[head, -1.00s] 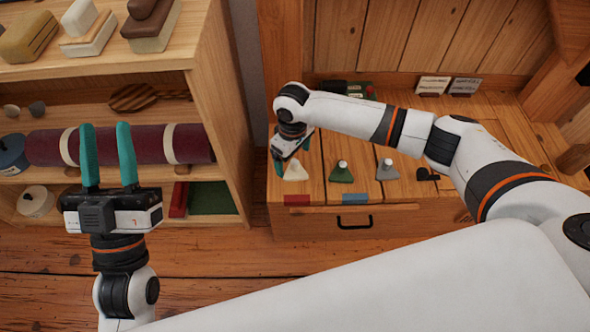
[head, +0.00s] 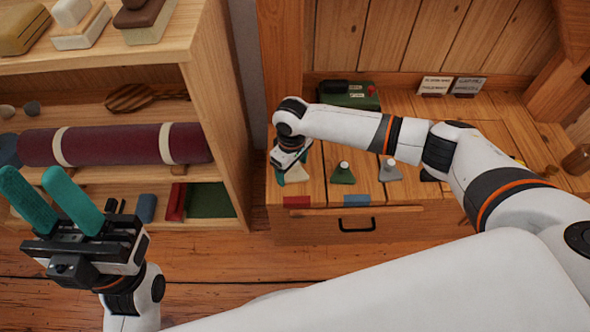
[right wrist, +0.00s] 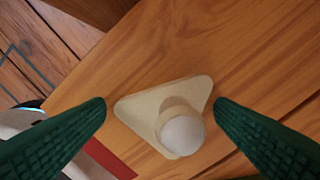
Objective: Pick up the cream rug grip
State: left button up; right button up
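The cream rug grip (head: 298,173) sits at the left end of the wooden bench top. It is a rounded triangular plate with a pale round knob, and it shows clearly in the right wrist view (right wrist: 180,118). My right gripper (right wrist: 160,106) is open, pointing down over it. Its green fingers stand apart on either side of the plate, with gaps between. In the head view my right gripper (head: 280,176) partly hides the grip. My left gripper (head: 34,177) is open and empty in front of the shelf, its teal fingers pointing up.
Green (head: 343,174) and grey (head: 389,171) grips stand to the right on the bench (head: 420,205). A dark green box (head: 348,95) and two small signs are behind. The shelf unit (head: 215,100) at left holds a maroon roll (head: 115,146) and several blocks.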

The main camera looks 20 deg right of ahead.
jog(key=c, duration=0.7)
jog(key=shift+c, duration=0.2)
